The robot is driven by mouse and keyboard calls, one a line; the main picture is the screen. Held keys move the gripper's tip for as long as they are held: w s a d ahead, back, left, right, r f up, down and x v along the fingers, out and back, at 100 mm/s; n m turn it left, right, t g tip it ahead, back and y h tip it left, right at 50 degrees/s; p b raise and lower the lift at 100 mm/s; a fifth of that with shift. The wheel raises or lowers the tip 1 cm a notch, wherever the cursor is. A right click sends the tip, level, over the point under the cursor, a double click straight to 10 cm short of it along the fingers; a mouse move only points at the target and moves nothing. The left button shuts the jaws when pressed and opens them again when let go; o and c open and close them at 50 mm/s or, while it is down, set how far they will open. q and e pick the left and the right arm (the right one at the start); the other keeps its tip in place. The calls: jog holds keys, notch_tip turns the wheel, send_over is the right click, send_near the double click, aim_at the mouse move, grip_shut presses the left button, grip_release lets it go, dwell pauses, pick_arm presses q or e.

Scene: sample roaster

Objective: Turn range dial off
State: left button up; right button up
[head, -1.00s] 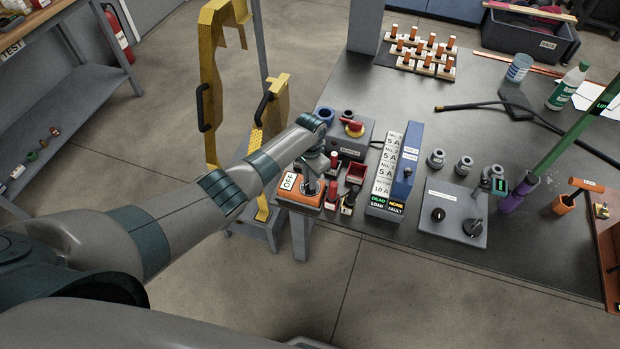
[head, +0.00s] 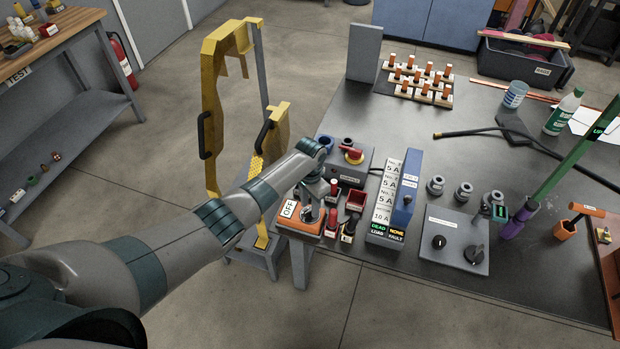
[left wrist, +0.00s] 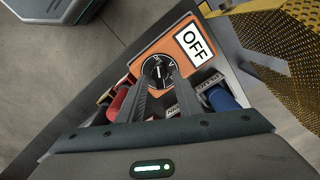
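The orange meter (head: 302,224) sits at the near left corner of the grey bench, with a large white OFF label (head: 289,208) on it. In the left wrist view, its round black range dial (left wrist: 158,71) has a white mark and small markings around it. I cannot read which setting the mark points to. My left gripper (head: 309,212) points down at the meter. In the left wrist view, the two fingers (left wrist: 161,84) are apart, with their tips at the near edge of the dial. I cannot tell whether they touch it. My right gripper is not in view.
Red and black small parts (head: 349,228) and a red bin (head: 356,200) stand close right of the meter. A grey box with a red-and-yellow switch (head: 352,155) is behind. A yellow frame (head: 212,110) stands left of the bench. A grey panel with knobs (head: 452,240) is farther right.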

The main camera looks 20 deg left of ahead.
aim_at(310, 210)
pick_arm(q)
notch_tip(310, 210, up, 16)
jog(key=b, duration=0.2)
jog(key=shift+b, duration=0.35)
dwell(0.4)
